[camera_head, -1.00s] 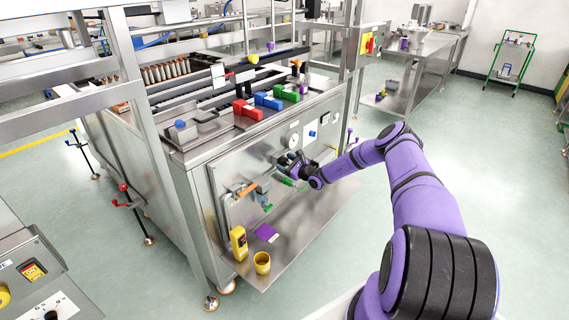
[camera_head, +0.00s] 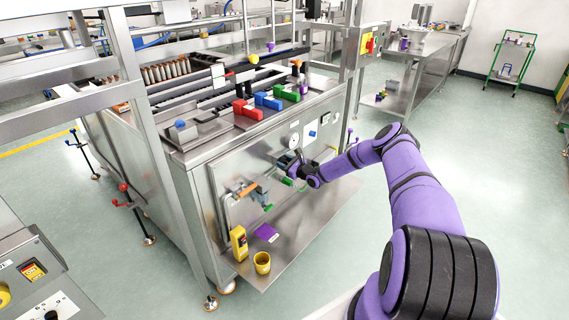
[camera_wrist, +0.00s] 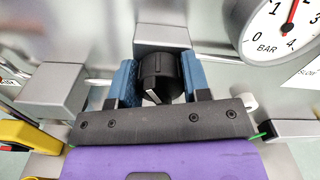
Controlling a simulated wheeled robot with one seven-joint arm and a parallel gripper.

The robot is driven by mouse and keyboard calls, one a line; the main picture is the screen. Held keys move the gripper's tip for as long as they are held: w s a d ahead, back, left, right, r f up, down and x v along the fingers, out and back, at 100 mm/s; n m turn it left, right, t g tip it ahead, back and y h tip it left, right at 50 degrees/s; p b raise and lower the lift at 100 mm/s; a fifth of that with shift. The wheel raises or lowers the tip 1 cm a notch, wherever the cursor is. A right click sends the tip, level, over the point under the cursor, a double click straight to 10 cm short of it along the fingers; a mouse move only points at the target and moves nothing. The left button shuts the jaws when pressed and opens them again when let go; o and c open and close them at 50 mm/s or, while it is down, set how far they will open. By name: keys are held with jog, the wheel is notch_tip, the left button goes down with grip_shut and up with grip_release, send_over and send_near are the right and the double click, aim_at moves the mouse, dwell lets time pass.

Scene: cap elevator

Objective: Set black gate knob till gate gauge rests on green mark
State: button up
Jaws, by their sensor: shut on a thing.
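A black knob with a white pointer line (camera_wrist: 160,75) sits between the blue finger pads of my gripper (camera_wrist: 160,82) in the wrist view. The gripper is shut on it. In the head view my gripper (camera_head: 294,168) is at the front panel of the steel machine and hides the knob. A round white gauge marked BAR (camera_wrist: 285,25) is at the top right of the wrist view, cut off by the edge, with a red needle pointing up. It shows small in the head view (camera_head: 294,141). No green mark is visible on the part of its dial in view.
An orange handle (camera_head: 246,190) is on the panel left of my gripper. A shelf (camera_head: 300,225) below holds a yellow device (camera_head: 239,243), a yellow cup (camera_head: 262,263) and a purple card (camera_head: 266,232). Red, blue and green blocks (camera_head: 267,100) line the machine top.

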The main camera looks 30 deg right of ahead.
jog(key=shift+m, duration=3)
jog(key=o, duration=0.9)
jog(key=v, duration=1)
jog(key=shift+s+d, duration=0.15)
jog(key=shift+s, duration=0.25)
